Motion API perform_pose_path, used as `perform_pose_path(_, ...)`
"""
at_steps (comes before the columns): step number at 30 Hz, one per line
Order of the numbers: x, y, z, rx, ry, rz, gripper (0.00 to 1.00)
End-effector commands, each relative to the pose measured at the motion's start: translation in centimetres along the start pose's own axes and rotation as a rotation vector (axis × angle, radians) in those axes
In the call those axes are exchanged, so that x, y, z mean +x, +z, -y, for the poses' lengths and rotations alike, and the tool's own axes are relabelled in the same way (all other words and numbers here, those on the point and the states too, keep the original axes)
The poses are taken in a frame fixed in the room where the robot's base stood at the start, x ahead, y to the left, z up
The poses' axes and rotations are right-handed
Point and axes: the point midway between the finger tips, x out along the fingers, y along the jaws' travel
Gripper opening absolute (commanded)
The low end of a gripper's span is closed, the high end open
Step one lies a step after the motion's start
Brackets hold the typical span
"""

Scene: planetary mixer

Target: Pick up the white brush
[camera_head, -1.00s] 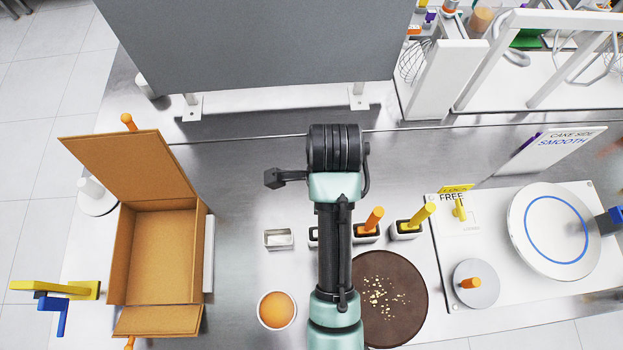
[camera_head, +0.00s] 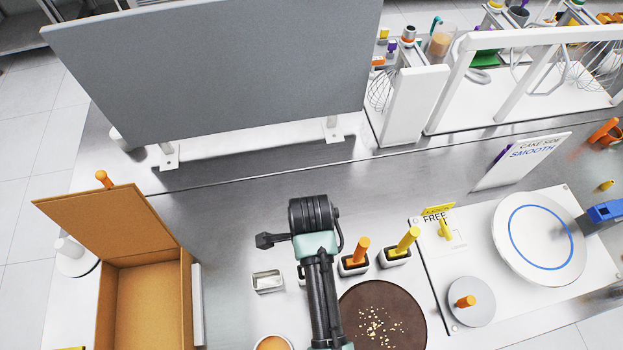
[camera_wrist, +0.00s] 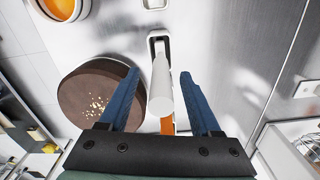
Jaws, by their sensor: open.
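The white brush shows in the wrist view as a white handle (camera_wrist: 161,88) standing in a dark slot of a small white holder (camera_wrist: 158,42). Its bristle end is hidden in the holder. My gripper (camera_wrist: 159,74) is open, with one blue finger on each side of the handle. A gap shows between the handle and each finger, and nothing is gripped. In the head view my arm covers the brush, and only an edge of its holder (camera_head: 302,275) shows.
Holders with an orange handle (camera_head: 361,249) and a yellow handle (camera_head: 407,240) stand close on the right. A chocolate cake (camera_head: 382,315) is in front. An empty metal tin (camera_head: 267,281) and an open cardboard box (camera_head: 145,300) are left. A grey panel (camera_head: 215,75) stands behind.

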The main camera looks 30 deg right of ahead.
Motion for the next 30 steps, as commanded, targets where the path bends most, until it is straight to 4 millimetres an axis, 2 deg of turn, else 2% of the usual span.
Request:
perform_pose_path(6, 2.4, 0.0, 0.0, 0.000, 0.002, 0.000, 0.65)
perform_pose_path(15, 2.9, 0.0, 0.1, 0.000, -0.001, 0.000, 0.65)
perform_pose_path(17, 2.9, 0.0, 0.1, 0.000, -0.001, 0.000, 0.56)
perform_pose_path(26, 2.9, 0.0, 0.1, 0.000, -0.001, 0.000, 0.01)
perform_pose_path(30, 2.9, 0.0, 0.1, 0.000, -0.001, 0.000, 0.00)
